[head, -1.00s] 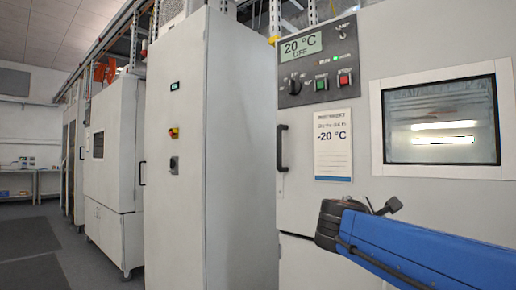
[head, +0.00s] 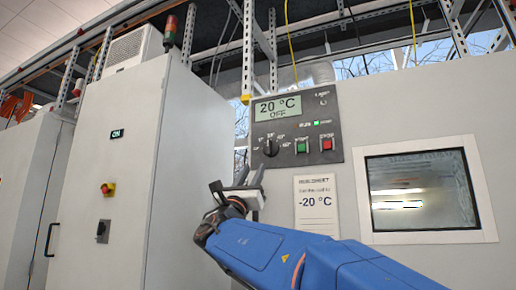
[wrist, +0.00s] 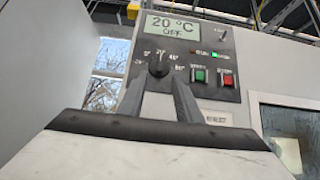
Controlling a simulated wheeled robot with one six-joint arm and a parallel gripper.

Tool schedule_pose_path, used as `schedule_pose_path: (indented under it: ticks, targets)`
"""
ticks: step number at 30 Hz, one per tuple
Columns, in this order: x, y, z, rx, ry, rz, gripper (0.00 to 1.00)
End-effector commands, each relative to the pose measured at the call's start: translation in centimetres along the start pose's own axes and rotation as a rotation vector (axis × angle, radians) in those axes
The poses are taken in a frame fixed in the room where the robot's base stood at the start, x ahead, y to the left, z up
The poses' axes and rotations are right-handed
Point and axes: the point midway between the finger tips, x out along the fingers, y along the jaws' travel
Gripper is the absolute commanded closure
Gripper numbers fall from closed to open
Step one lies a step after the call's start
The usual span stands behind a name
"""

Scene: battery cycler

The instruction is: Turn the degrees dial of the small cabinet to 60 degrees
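The degrees dial (head: 270,147) is a black knob on the dark control panel (head: 330,112) of the small cabinet (head: 420,125). Its pointer seems to face up, near the 20 mark; the 60 mark is to its right. The panel's display (head: 278,107) reads 20 °C OFF. My gripper (head: 250,170) is just below the dial in the head view, fingers pointing up at the panel. In the wrist view, the dial (wrist: 158,66) shows between and beyond the tips of my open gripper (wrist: 159,80). Nothing is between the fingers; they appear apart from the dial.
Green (head: 302,147) and red (head: 326,144) buttons sit right of the dial. A paper sign (head: 316,205) reading -20 °C hangs below the panel. A tall cabinet (head: 140,150) stands close on the left. A window (head: 420,190) is at the right.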

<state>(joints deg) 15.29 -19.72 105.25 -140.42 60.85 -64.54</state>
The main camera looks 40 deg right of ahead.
Motion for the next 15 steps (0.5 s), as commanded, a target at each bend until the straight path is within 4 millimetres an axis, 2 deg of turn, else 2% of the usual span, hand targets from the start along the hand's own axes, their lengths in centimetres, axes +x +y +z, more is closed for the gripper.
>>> schedule_pose_path:
  ticks: [15]
  targets:
    - [8.4, -0.1, -0.1, 0.001, 0.002, -0.003, 0.69]
